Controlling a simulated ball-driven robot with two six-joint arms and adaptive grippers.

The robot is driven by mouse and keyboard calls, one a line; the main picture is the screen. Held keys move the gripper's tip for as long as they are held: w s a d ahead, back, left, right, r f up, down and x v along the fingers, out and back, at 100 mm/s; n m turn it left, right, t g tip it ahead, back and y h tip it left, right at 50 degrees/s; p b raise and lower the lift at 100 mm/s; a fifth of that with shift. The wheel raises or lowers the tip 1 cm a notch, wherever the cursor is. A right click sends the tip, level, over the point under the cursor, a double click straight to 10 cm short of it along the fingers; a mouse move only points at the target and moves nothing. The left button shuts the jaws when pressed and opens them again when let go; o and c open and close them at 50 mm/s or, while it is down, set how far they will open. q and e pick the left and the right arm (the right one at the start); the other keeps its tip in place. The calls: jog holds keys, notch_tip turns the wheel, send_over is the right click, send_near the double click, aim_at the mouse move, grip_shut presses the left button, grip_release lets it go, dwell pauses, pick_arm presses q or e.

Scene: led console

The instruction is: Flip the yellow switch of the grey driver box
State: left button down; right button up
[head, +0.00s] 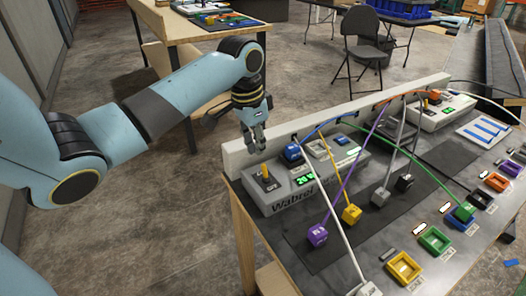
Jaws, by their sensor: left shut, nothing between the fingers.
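The grey driver box (325,180) stands at the near left end of the workbench, with dark lettering on its front. The yellow switch (266,173) is a small upright lever on a dark plate at the box's left end. A lit green display (304,180) sits beside it. My left gripper (255,148) points down, shut and empty, above and behind the switch, near the bench's back rail. It is apart from the switch. My right gripper is not in view.
A low back rail (340,112) edges the bench. Cables with purple (317,235), yellow (351,213) and other plugs cross the dark mat. Coloured sockets (435,240) line the right side. A second grey box (443,108) stands farther back. Open floor lies left of the bench.

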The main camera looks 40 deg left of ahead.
aim_at(265, 170)
pick_arm(q)
jog(key=shift+f, duration=0.2)
jog(key=shift+f, duration=1.15)
jog(key=shift+f, duration=0.15)
jog(key=shift+d, duration=0.15)
jog(key=shift+s+d+p, duration=0.3)
jog(key=shift+d+p, duration=0.25)
jog(key=shift+d, duration=0.3)
jog(key=shift+s+d+p, duration=0.3)
jog(key=shift+d+p, duration=0.25)
jog(key=shift+d, duration=0.25)
jog(key=shift+f, duration=0.1)
jog(key=shift+w+a, duration=0.1)
jog(key=shift+a, duration=0.05)
